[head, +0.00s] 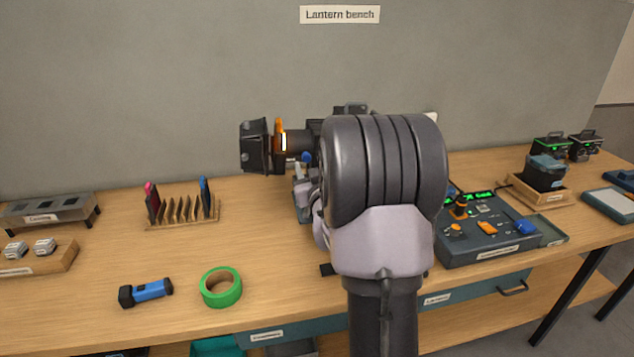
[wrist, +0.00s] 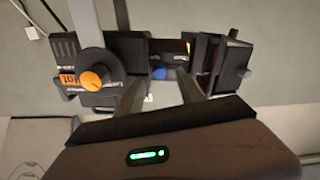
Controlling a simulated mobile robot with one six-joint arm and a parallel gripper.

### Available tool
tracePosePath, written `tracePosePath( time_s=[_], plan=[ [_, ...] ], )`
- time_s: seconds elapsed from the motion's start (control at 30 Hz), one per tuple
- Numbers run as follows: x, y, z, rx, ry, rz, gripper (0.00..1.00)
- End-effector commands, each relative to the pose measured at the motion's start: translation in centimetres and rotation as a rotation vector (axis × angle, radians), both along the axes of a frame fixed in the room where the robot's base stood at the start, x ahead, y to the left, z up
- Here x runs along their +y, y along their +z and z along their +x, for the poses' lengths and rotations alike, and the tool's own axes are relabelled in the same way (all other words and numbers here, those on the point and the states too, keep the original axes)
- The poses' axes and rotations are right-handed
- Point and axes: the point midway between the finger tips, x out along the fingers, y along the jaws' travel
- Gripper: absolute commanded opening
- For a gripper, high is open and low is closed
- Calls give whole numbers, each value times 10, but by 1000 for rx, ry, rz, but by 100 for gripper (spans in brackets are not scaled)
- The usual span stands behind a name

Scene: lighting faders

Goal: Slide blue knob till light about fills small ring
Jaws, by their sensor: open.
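A black lantern with barn doors (head: 254,147) and an orange part points left at the bench's back; my arm hides its rear. Its blue knob (head: 307,157) shows under the barrel, and in the wrist view the blue knob (wrist: 159,73) appears between my fingertips. My gripper (wrist: 160,78) is open, one finger on each side of the knob; I cannot tell whether either touches it. An orange knob (wrist: 94,79) is on the lantern's body, left in the wrist view. I see no small ring or light patch on the wall.
A control console (head: 490,238) with another blue knob (head: 525,228) stands right of my arm. A card rack (head: 183,210), green tape roll (head: 221,288) and blue torch (head: 147,291) are on the left. Open wood lies between rack and tape.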

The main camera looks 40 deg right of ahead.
Motion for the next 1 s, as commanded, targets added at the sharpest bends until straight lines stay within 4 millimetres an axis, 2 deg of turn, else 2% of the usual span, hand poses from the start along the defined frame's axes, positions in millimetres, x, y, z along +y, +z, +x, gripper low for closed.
tracePosePath(
  time_s=[0.33, 0.43, 0.63, 1.0],
  plan=[
    [62, 1, -102, 0, -1, 0, 44],
    [68, -7, -111, -10, 1, -4, 44],
    [76, -4, -123, -4, 1, -1, 44],
    [77, 1, -125, -1, 0, 1, 44]
  ],
)
